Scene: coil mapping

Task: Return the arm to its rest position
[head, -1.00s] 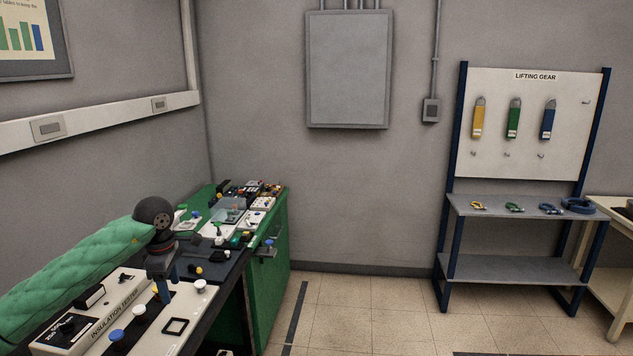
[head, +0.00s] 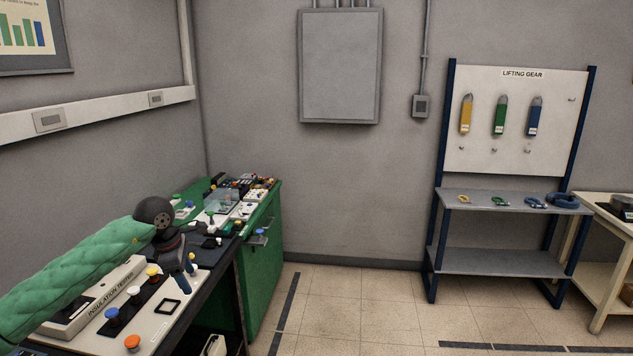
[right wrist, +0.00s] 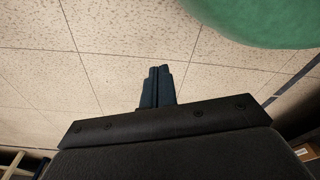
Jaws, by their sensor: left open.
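My left arm, in a green padded sleeve, reaches in from the left in the head view. Its black wrist is over the bench, and the left gripper (head: 185,275) points down, open, with nothing seen between its fingers. It is above or beside the white insulation tester (head: 160,322); whether it touches the panel I cannot tell. My right gripper (right wrist: 158,86) shows only in the right wrist view. Its two dark fingers lie together, with nothing seen between them, over floor tiles.
The tester carries blue, white, yellow and orange knobs. A green cabinet (head: 262,290) with small parts on top stands behind it. A lifting gear rack (head: 512,120) is on the right, beside a pale table (head: 592,270). Tiled floor (head: 350,315) between is clear.

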